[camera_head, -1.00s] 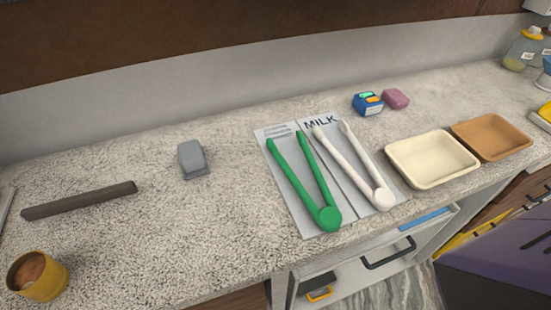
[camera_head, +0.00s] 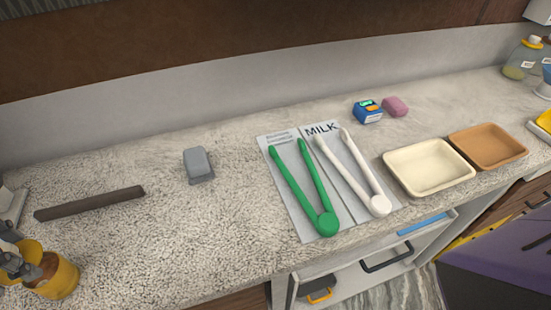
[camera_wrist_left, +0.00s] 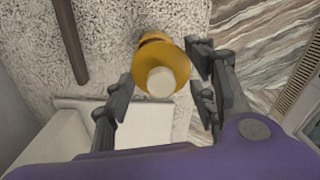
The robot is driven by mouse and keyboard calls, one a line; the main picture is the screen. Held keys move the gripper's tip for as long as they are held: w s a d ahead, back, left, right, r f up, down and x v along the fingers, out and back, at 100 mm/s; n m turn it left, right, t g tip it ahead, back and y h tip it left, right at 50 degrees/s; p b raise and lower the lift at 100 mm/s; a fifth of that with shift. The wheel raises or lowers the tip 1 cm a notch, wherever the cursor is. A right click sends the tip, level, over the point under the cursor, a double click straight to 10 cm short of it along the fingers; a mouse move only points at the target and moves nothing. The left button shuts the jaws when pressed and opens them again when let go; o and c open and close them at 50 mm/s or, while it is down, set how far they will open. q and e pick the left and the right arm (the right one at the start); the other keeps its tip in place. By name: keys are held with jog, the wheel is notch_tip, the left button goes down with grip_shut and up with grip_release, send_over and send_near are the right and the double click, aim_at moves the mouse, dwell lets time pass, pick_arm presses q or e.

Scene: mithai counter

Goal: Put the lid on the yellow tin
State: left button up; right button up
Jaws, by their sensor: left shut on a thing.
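The yellow tin (camera_head: 66,280) stands at the bottom left of the head view, near the counter's front edge. Its top is open and shows brown inside. My left gripper (camera_head: 20,265) is right at the tin, partly cut off by the picture's edge. It is shut on the yellow lid (camera_wrist_left: 178,64), which has a pale round knob and lies between the fingers (camera_wrist_left: 164,92) in the left wrist view. The lid covers most of the tin (camera_wrist_left: 152,36) there; whether they touch cannot be told. My right gripper is not in view.
A dark bar (camera_head: 90,203) lies behind the tin, with a grey block (camera_head: 198,165) to its right. Green tongs (camera_head: 302,190) and white tongs (camera_head: 352,175) lie on a printed mat (camera_head: 290,220). Cream (camera_head: 440,190) and brown (camera_head: 505,162) trays stand right. An open drawer (camera_head: 345,285) projects below.

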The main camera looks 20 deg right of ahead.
pick_arm(q)
jog(key=shift+w+f, duration=0.2)
jog(key=shift+f, duration=0.05)
jog(key=f, duration=0.3)
jog(key=shift+w+a+f, duration=0.1)
jog(key=shift+w+f, duration=0.15)
jog(key=shift+f, duration=0.05)
jog(key=shift+f+b, duration=0.35)
jog(key=shift+f, duration=0.15)
jog(key=o, duration=1)
jog(key=shift+r, duration=0.1)
